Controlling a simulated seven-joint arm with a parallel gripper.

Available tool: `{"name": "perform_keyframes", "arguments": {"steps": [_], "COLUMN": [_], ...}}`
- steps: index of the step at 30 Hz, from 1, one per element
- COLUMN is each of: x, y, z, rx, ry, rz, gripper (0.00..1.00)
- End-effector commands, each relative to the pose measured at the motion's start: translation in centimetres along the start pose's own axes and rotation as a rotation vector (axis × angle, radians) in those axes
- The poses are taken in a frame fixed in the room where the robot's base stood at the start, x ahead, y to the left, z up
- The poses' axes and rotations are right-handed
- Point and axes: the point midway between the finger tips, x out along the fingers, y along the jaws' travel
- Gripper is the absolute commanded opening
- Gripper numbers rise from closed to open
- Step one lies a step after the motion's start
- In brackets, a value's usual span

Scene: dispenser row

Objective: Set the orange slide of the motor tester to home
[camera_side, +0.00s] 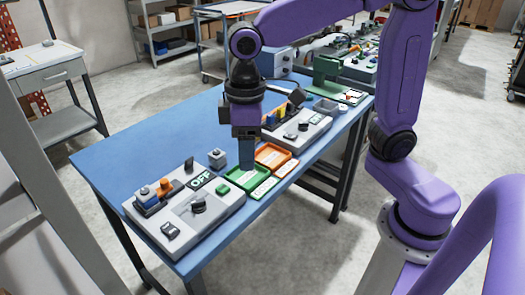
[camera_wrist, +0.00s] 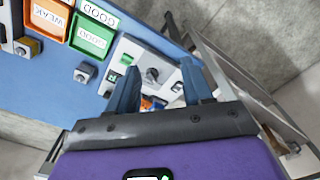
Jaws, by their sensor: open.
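A grey console (camera_side: 185,235) with an OFF display (camera_side: 201,181) stands at the near end of the table. On its left part are an orange piece (camera_side: 165,186), likely the slide, and a blue piece (camera_side: 145,191). In the wrist view the console (camera_wrist: 170,75) shows between and beyond my fingers. A small orange patch (camera_wrist: 147,103) there is partly hidden by my gripper. My gripper (camera_side: 246,166) points down above the table by the green tray. In the wrist view its fingers (camera_wrist: 160,72) are apart, with nothing held. I cannot read the slide's position or its home mark.
A green tray (camera_side: 230,177) and an orange tray (camera_side: 258,157) lie between the near console and a second grey console (camera_side: 318,127). A small grey box (camera_side: 217,158) stands beside the green tray. The blue table (camera_side: 130,160) is clear along its left side.

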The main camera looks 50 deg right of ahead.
Motion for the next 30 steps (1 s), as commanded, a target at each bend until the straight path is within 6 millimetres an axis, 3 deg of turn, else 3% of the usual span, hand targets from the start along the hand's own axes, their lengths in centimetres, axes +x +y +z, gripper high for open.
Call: {"name": "perform_keyframes", "arguments": {"steps": [7,23,26,30], "x": [0.5,0.8,1.2,2.3], "y": [-0.6,-0.8,-1.2,-2.0], "z": [2.5,3.6,5.4,9.9], "rx": [-0.025,-0.040,-0.074,-0.160], "ry": [0.002,0.002,0.002,0.006], "rz": [-0.003,-0.003,-0.003,-0.004], "gripper": [0.50,0.50,0.50,0.50]}}
